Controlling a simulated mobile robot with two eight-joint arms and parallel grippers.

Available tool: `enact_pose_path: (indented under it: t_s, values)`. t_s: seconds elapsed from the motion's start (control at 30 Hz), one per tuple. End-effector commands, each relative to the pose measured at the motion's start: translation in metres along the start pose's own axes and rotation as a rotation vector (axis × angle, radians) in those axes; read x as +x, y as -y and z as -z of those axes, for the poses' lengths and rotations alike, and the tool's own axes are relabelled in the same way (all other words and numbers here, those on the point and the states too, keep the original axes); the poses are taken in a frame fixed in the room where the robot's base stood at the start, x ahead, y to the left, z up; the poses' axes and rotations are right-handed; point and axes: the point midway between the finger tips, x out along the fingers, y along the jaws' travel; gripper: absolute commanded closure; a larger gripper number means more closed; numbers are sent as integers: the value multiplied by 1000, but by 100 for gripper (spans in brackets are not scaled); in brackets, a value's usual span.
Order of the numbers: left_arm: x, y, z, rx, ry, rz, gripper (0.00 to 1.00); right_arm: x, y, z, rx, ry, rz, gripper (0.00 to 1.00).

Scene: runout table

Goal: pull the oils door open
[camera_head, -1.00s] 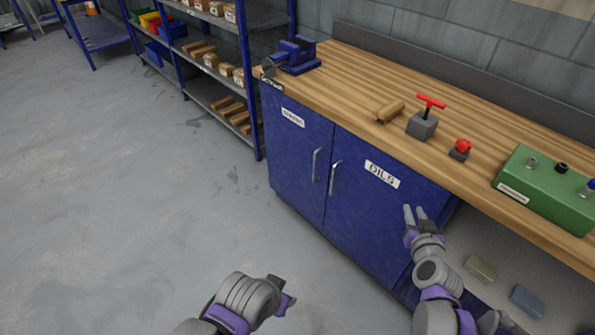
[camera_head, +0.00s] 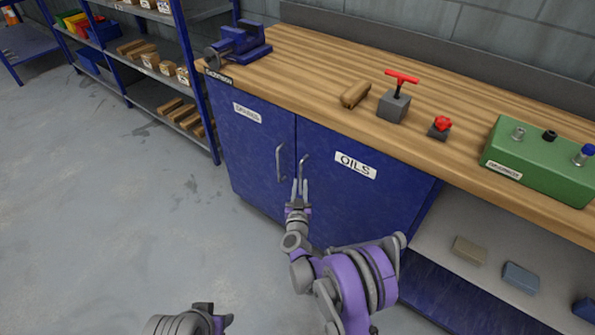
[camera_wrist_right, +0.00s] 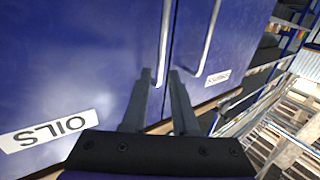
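The blue oils door (camera_head: 350,205) is closed, with a white OILS label (camera_head: 356,165) and a thin grey upright handle (camera_head: 303,162) at its left edge. My right gripper (camera_head: 300,184) is at the lower part of this handle, with its fingers pointing up along it. In the right wrist view, which is upside down, the open fingers (camera_wrist_right: 162,76) stand either side of the oils handle (camera_wrist_right: 165,40), with gaps showing. Contact cannot be told. My left gripper (camera_head: 215,312) is low at the bottom edge, away from the cabinet; its finger opening is unclear.
The neighbouring blue door (camera_head: 250,155) has its own handle (camera_head: 281,162) close to the left. The wooden bench top (camera_head: 300,65) overhangs above. An open shelf (camera_head: 440,240) with several blocks is at the right. Clear floor (camera_head: 110,230) lies at the left.

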Motion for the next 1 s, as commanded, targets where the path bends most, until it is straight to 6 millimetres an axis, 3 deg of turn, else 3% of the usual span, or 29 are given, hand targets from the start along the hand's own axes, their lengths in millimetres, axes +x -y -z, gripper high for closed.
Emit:
enact_pose_path:
  t_s: [0.2,0.33,0.77,0.9,1.0]
  values:
    - [1,0,0,0,0,0,50,42,0,-1,-1,0,-1,73]
    - [2,0,-1,0,1,0,50,59,0,-1,-1,0,1,73]
    - [2,0,-1,0,1,0,50,70,0,0,0,0,2,73]
    - [2,0,-1,0,1,0,50,70,0,0,0,0,2,96]
    - [2,0,-1,0,1,0,50,70,0,0,0,0,2,100]
